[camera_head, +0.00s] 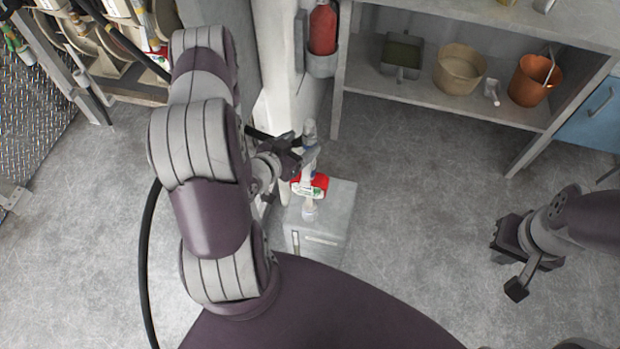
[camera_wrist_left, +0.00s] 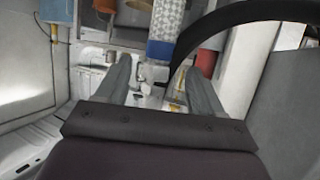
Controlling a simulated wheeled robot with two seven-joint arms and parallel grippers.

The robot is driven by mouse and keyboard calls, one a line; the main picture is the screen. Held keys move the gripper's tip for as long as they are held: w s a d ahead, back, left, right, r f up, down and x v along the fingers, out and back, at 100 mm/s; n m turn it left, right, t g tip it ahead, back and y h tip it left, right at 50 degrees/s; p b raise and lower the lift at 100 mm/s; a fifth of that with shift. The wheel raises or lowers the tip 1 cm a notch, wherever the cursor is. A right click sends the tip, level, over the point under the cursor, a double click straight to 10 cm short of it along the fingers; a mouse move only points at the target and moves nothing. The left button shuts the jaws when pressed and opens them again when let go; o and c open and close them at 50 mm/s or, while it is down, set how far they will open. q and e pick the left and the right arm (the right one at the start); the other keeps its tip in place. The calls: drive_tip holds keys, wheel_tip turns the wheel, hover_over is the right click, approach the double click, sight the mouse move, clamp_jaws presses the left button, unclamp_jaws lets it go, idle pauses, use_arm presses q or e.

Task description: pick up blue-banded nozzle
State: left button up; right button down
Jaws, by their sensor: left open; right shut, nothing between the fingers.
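My left gripper (camera_head: 309,148) is above a small grey cabinet in the head view, beside a pale post. Its two grey fingers are apart, and they also show in the left wrist view (camera_wrist_left: 155,88). I see nothing held between them. Small pale metal and yellow parts (camera_wrist_left: 180,76) lie beyond the fingertips, too small to name. A blue band (camera_wrist_left: 161,49) shows beyond the fingers below a pale patterned strip; I cannot tell whether it belongs to the nozzle. No blue-banded nozzle is clear in the head view. My right gripper (camera_head: 509,240) is shut and empty over the floor at right.
The grey cabinet (camera_head: 335,215) carries a red and white item (camera_head: 310,187). A red cylinder (camera_head: 322,28) hangs on the post. A shelf (camera_head: 445,95) holds a grey tray, a tan bucket and a copper bucket. Reels stand at upper left. A dark hose (camera_wrist_left: 205,38) arcs close by my left gripper.

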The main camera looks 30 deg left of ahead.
sight(306, 141)
use_arm(q)
drive_tip(key=x, duration=0.3)
drive_tip(key=shift+r, duration=0.1)
clamp_jaws()
idle(1.2)
